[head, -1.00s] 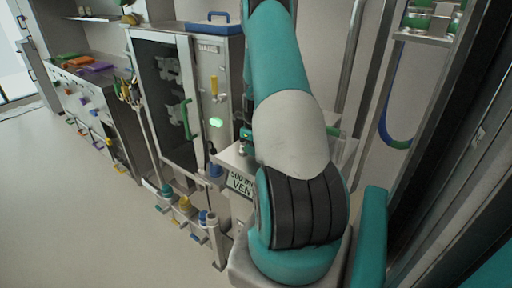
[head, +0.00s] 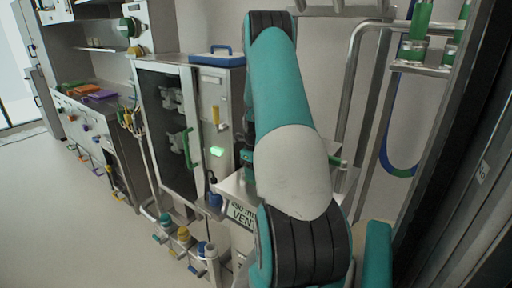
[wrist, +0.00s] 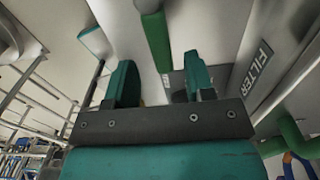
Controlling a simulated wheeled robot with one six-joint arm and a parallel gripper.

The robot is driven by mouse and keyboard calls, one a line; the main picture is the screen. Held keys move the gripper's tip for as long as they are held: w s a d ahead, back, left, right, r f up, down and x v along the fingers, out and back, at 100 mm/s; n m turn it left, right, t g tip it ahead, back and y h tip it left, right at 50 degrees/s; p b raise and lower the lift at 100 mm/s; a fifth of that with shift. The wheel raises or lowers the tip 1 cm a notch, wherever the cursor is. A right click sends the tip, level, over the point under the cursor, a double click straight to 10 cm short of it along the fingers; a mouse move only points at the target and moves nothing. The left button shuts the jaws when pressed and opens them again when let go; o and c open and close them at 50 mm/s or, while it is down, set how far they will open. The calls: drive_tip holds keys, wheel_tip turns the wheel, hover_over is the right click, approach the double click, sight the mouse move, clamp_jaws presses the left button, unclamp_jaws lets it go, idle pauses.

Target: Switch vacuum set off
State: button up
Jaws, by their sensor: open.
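My gripper (wrist: 160,82) shows in the wrist view with its two teal fingers apart and nothing between them. A green bar (wrist: 157,40) is beyond the fingertips, and a pale panel marked FILTER (wrist: 258,72) is to their right. In the head view my gripper is not visible; my teal arm covers the middle. A bench unit with a VENT label (head: 241,214) is partly hidden behind the arm. I cannot tell which part is the vacuum set or its switch.
A steel cabinet (head: 216,98) with a dark glass door, green handle (head: 190,148) and lit green button (head: 217,151) stands left of the arm. A blue-handled case (head: 217,58) lies on top. Metal rails (head: 352,85) stand right. Open floor (head: 60,215) lies left.

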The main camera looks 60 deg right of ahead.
wheel_tip(320, 180, up, 14)
drive_tip(key=b, duration=0.1)
drive_tip(key=shift+f, duration=0.1)
idle(0.6)
wheel_tip(320, 180, down, 17)
drive_tip(key=shift+f+p, duration=0.1)
drive_tip(key=shift+p, duration=0.8)
